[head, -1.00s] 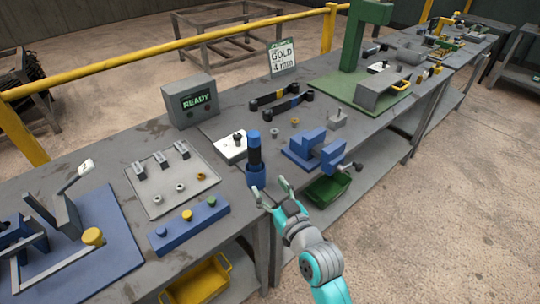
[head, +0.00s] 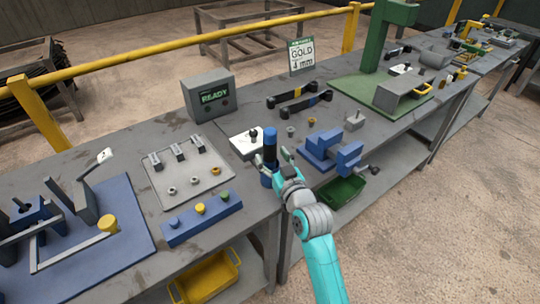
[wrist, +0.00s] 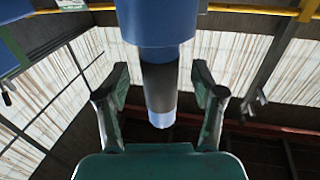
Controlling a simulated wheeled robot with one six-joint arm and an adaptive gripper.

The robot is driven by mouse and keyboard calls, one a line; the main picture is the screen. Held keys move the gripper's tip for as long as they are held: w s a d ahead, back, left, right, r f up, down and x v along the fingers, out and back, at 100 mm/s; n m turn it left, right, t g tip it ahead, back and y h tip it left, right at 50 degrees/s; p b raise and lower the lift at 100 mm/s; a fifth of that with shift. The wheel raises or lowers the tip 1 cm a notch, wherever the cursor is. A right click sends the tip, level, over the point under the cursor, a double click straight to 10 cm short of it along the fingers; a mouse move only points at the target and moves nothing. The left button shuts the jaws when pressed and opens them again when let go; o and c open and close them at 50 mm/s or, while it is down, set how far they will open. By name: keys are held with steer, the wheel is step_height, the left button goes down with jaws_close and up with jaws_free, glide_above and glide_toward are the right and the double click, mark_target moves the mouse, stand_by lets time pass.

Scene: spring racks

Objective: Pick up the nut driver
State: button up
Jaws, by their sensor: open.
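The nut driver (head: 270,138) stands upright in a blue holder (head: 267,180) near the front edge of the bench. It has a blue top and a dark middle section. My gripper (head: 273,159) is open at the nut driver, with a finger to either side of it in the head view. In the wrist view, the dark shaft and light-blue end of the nut driver (wrist: 160,90) show between the two spread fingers of my gripper (wrist: 161,70). There are visible gaps on both sides, and the blue holder (wrist: 155,22) is above them.
A white block with a dark knob (head: 247,143) sits close behind the holder. A blue vise (head: 333,150) stands to the right and a blue button bar (head: 202,218) to the left. A READY display box (head: 209,97) and a GOLD 4 mm sign (head: 301,56) stand behind.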

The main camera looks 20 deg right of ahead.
steer(key=shift+w+a, duration=0.1)
steer(key=shift+w, duration=0.9)
jaws_close()
steer(key=shift+r, duration=0.1)
